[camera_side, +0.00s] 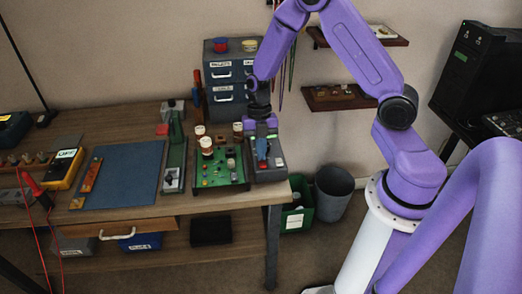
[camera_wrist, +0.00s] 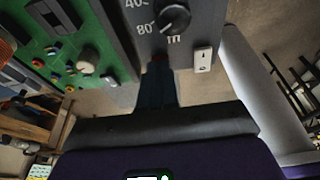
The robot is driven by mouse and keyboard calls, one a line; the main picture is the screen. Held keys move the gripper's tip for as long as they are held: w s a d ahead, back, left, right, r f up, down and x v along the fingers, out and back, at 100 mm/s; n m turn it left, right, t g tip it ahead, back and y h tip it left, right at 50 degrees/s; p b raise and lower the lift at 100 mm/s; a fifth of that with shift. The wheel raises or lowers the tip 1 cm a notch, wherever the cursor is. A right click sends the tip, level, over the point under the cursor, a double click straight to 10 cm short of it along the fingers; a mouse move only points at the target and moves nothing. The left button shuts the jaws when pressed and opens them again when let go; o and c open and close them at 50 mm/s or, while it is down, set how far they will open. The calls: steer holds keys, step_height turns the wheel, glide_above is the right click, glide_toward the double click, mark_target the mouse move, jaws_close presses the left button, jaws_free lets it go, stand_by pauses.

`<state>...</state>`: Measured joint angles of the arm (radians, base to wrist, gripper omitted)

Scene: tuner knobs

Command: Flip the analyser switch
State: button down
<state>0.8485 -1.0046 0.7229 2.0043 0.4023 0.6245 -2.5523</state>
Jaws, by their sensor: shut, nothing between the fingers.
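A grey panel (camera_wrist: 185,12) with a black dial knob (camera_wrist: 173,18) and printed numbers fills the top of the wrist view. A small white switch (camera_wrist: 203,59) sits near its lower right corner; I cannot read whether it is up or down. In the side view the grey unit (camera_side: 279,172) stands at the right end of the bench, partly covered by my arm. My gripper (camera_wrist: 159,66) is shut and empty. Its tips are just below the knob and left of the switch, apart from the switch. In the side view my gripper (camera_side: 262,158) points down over the unit.
A green board (camera_wrist: 65,45) with several knobs lies left of the unit; the side view shows it (camera_side: 220,172) too. A green upright instrument (camera_side: 175,160) and a blue mat (camera_side: 122,175) are further left. Grey drawers (camera_side: 223,85) stand behind. The bench edge is close on the right.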

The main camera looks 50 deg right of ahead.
steer(key=shift+f, duration=0.25)
steer(key=shift+r, duration=0.1)
stand_by(0.3)
steer(key=shift+s+a+r+g, duration=0.25)
steer(key=shift+s+a+g, duration=0.05)
steer(key=shift+s+a, duration=0.2)
steer(key=shift+w+r, duration=0.1)
steer(key=shift+r, duration=0.4)
steer(key=d+v, duration=0.1)
steer(key=v, duration=1.2)
